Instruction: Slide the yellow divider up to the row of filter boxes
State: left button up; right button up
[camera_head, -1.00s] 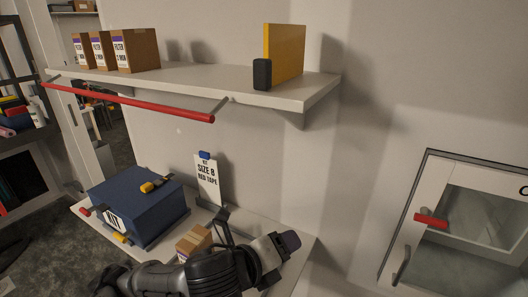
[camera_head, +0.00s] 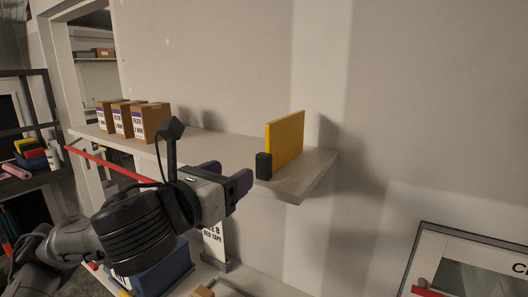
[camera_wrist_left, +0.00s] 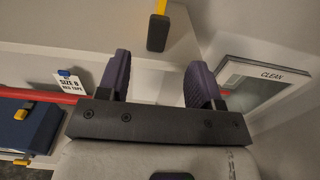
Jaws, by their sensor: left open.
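The yellow divider (camera_head: 286,138) stands upright near the right end of the upper shelf, with a black block-like handle (camera_head: 263,165) at its front. The handle also shows in the left wrist view (camera_wrist_left: 157,33), with a strip of yellow (camera_wrist_left: 161,6) above it. The row of filter boxes (camera_head: 133,120) stands at the left part of the same shelf, a wide gap away from the divider. My left gripper (camera_head: 243,182) is open and empty, just left of and in front of the handle, apart from it. Its two purple fingers (camera_wrist_left: 157,80) point toward the handle. My right gripper is not visible.
The white upper shelf (camera_head: 205,142) is bare between boxes and divider. Below are a blue box (camera_head: 172,272) and a size sign (camera_head: 214,243). A framed glass door (camera_head: 470,270) is at lower right.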

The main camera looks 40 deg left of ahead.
aim_at(261, 157)
pick_arm(q)
jog(key=w, duration=0.3)
jog(key=w+a+p, duration=0.1)
jog(key=w, duration=0.6)
jog(key=shift+a+p, duration=0.3)
jog(key=shift+a, duration=0.1)
jog(key=shift+w+a, duration=0.15)
jog(key=shift+w, duration=0.8)
jog(key=shift+c, duration=0.4)
grip_shut()
